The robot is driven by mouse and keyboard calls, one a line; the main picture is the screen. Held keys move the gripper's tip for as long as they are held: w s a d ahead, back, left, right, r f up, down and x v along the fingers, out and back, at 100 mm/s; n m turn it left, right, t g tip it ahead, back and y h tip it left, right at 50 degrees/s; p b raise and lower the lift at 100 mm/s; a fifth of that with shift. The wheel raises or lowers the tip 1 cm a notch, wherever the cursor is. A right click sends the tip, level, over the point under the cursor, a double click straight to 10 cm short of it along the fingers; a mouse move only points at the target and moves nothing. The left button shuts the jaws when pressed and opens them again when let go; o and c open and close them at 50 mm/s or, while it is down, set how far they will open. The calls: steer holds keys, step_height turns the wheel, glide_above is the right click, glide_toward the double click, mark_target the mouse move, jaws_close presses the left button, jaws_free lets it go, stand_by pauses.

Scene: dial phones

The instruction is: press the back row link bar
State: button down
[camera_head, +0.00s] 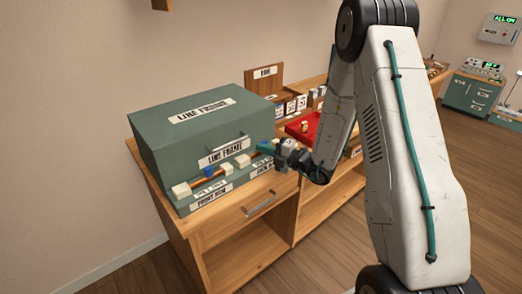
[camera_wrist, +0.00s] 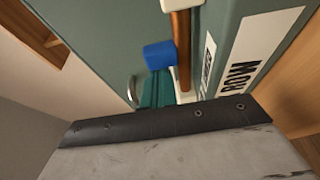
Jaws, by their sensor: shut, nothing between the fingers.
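The green line frame box (camera_head: 190,135) stands on a wooden cabinet. Its lower ledge carries a FRONT ROW label (camera_head: 212,196) on the left and a BACK ROW label (camera_head: 263,166) on the right. The front row has a blue knob (camera_head: 209,171) on an orange bar between white blocks. The back row starts at a white block (camera_head: 243,160); its right part is hidden behind my gripper (camera_head: 285,155), which is shut and empty beside it. The wrist view shows a blue knob (camera_wrist: 160,54) beside an orange bar (camera_wrist: 181,50); I cannot tell which row.
A drawer handle (camera_head: 259,203) sticks out below the ledge. A red tray (camera_head: 304,126) and several small number cards (camera_head: 291,106) stand to the right. A metal handle (camera_wrist: 132,90) is close in the wrist view. Floor is clear at lower left.

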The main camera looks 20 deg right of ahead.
steer(key=shift+w+d, duration=0.1)
steer(key=shift+d, duration=0.15)
steer(key=shift+s+a, duration=0.2)
steer(key=shift+a, duration=0.3)
steer(key=a, duration=0.1)
steer(key=s+a, duration=0.1)
steer(key=a, duration=0.1)
steer(key=v, duration=1)
steer(key=shift+a, duration=0.15)
